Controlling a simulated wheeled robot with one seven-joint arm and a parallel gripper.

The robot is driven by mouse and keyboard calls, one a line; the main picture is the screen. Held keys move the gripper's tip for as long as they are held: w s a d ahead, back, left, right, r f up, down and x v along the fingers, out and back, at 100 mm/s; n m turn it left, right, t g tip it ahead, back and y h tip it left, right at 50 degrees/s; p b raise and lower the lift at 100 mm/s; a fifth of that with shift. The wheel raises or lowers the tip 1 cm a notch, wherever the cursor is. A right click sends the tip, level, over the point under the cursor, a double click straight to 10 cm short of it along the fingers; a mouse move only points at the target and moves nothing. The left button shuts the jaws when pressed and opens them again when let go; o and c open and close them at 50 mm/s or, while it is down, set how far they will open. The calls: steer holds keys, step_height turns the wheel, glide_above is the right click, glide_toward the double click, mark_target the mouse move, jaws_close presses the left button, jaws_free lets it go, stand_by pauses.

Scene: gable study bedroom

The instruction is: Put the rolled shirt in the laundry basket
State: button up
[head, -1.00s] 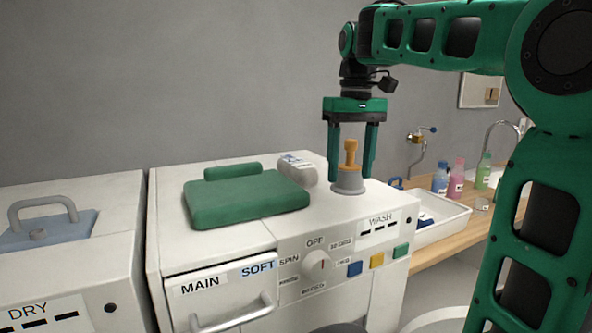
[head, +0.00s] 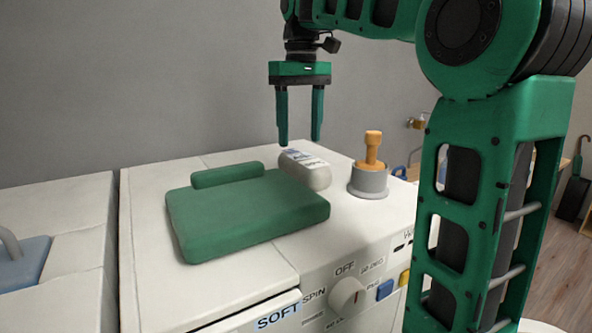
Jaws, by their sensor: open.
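A pale grey roll (head: 305,170) with dark printed marks lies on top of the white washing machine (head: 262,268); it may be the rolled shirt, but I cannot tell for sure. A green roll (head: 228,175) lies behind a flat green folded cloth (head: 248,212), just left of it. My gripper (head: 300,138) points down, open and empty, with its fingertips above the pale roll and apart from it. I cannot make out a laundry basket in this view.
A grey cup-like base with an upright orange handle (head: 373,150) stands right of the pale roll. The machine's dial (head: 347,297) is on the front panel. A second white machine (head: 75,225) stands at left. Wooden floor (head: 562,262) shows at right.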

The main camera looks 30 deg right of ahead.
mark_target(303, 157)
steer(key=f, duration=0.1)
steer(key=d+f, duration=0.1)
steer(key=f, duration=0.1)
steer(key=shift+w+d+f, duration=0.1)
steer(key=shift+f, duration=0.05)
steer(key=shift+w+f, duration=0.15)
steer(key=shift+f, duration=2.35)
steer(key=c, duration=1)
steer(key=shift+r, duration=0.1)
